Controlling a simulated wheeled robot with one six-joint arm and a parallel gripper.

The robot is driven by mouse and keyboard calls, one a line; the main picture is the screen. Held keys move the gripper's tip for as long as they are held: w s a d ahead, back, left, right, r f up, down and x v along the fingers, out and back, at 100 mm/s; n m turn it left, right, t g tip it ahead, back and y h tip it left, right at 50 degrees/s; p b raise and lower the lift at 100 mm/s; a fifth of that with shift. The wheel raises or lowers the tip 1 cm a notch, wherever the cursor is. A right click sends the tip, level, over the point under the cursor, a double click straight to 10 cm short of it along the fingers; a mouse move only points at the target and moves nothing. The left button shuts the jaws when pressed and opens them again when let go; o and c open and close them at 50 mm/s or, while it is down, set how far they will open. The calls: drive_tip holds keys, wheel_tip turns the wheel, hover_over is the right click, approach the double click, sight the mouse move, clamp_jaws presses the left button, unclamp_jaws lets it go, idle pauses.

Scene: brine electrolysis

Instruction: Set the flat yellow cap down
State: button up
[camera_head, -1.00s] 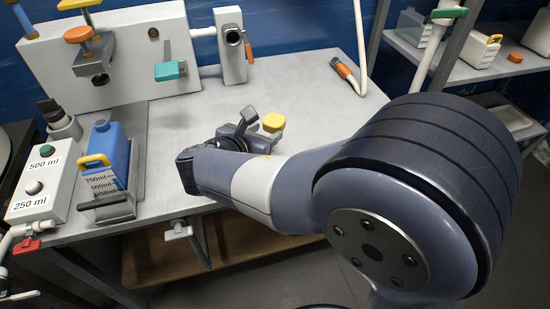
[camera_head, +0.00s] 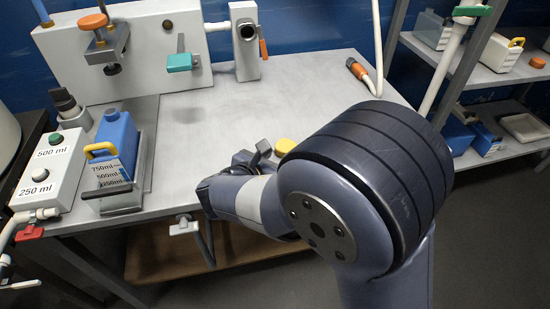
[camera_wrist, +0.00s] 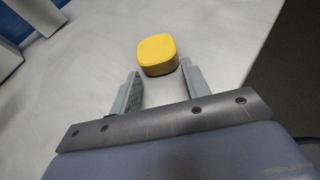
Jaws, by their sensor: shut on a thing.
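The flat yellow cap (camera_head: 284,146) shows over the front part of the grey bench (camera_head: 215,133), partly hidden behind my arm. In the wrist view the yellow cap (camera_wrist: 158,55) is at the fingertips, over the pale bench top. My gripper (camera_wrist: 160,80) is shut on it, one finger on each side. In the head view my gripper (camera_head: 264,152) is mostly hidden by my arm. I cannot tell whether the cap touches the bench.
A blue jug (camera_head: 117,137) with a yellow handle stands at the left, beside a white box (camera_head: 52,172) with volume labels. A panel (camera_head: 140,50) with a teal-handled valve stands behind. The middle of the bench is clear. Shelves (camera_head: 510,80) stand at the right.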

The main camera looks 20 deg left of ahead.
drive_tip(key=shift+f, duration=0.2)
drive_tip(key=o, duration=1)
drive_tip(key=shift+c, duration=0.2)
drive_tip(key=shift+r, duration=0.1)
drive_tip(key=shift+r, duration=0.15)
drive_tip(key=p+v, duration=0.2)
drive_tip(key=v, duration=1)
drive_tip(key=shift+p, duration=0.4)
